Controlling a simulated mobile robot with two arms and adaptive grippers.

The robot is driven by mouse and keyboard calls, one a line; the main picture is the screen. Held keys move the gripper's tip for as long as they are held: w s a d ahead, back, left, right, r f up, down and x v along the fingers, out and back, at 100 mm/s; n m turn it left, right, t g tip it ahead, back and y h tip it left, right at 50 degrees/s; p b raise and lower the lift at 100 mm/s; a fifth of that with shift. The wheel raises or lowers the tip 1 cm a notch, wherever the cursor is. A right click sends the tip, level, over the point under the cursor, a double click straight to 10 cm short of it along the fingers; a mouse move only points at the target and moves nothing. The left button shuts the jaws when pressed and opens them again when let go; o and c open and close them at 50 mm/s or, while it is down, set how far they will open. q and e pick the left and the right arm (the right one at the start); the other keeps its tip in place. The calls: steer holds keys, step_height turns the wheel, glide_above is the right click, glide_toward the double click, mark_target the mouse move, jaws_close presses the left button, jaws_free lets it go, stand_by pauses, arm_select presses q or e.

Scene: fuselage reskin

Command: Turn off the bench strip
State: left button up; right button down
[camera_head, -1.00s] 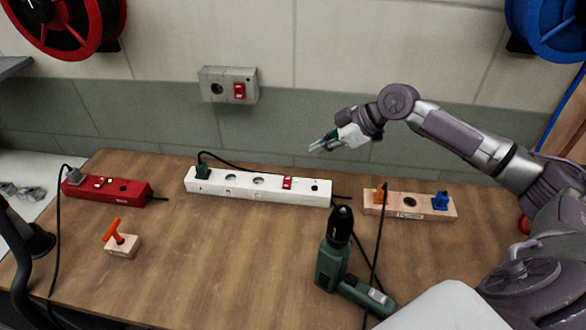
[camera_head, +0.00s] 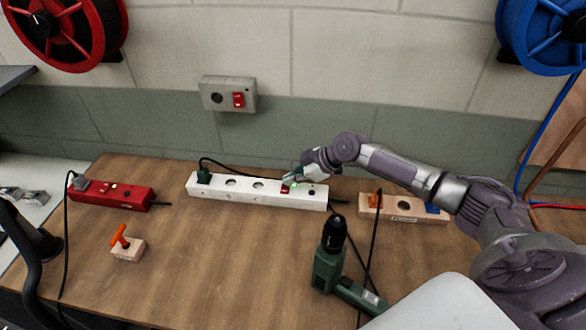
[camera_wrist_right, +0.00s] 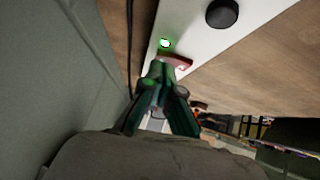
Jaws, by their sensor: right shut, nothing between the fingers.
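The white bench strip (camera_head: 218,190) lies along the back of the wooden bench, with a dark green plug (camera_head: 204,175) in its left socket. Its red rocker switch (camera_head: 285,190) is towards the right, with a lit green light (camera_head: 295,185) beside it. In the right wrist view the switch (camera_wrist_right: 178,62) and the green light (camera_wrist_right: 165,43) show close up. My right gripper (camera_head: 289,180) is shut and empty, its fingertips (camera_wrist_right: 158,70) at the switch; I cannot tell whether they touch it. My left gripper is not in view.
A red strip (camera_head: 110,195) lies at the left and a wooden block with plugs (camera_head: 403,208) at the right. A grey wall box with a red switch (camera_head: 228,94) is above. A small block with an orange handle (camera_head: 127,247) sits front left.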

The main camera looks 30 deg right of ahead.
steer(key=shift+f, duration=0.1)
steer(key=shift+w+f+b, duration=0.1)
steer(key=shift+f+b, duration=0.3)
steer(key=shift+b, duration=0.45)
steer(key=shift+r, duration=0.2)
steer(key=shift+p, duration=0.3)
steer(key=shift+s, duration=0.2)
steer(key=shift+s+a+p, duration=0.25)
steer(key=shift+p, duration=0.25)
steer(key=shift+s+a+r, duration=0.1)
steer(key=shift+s+a, duration=0.1)
steer(key=shift+s, duration=0.1)
steer(key=shift+w+r, duration=0.1)
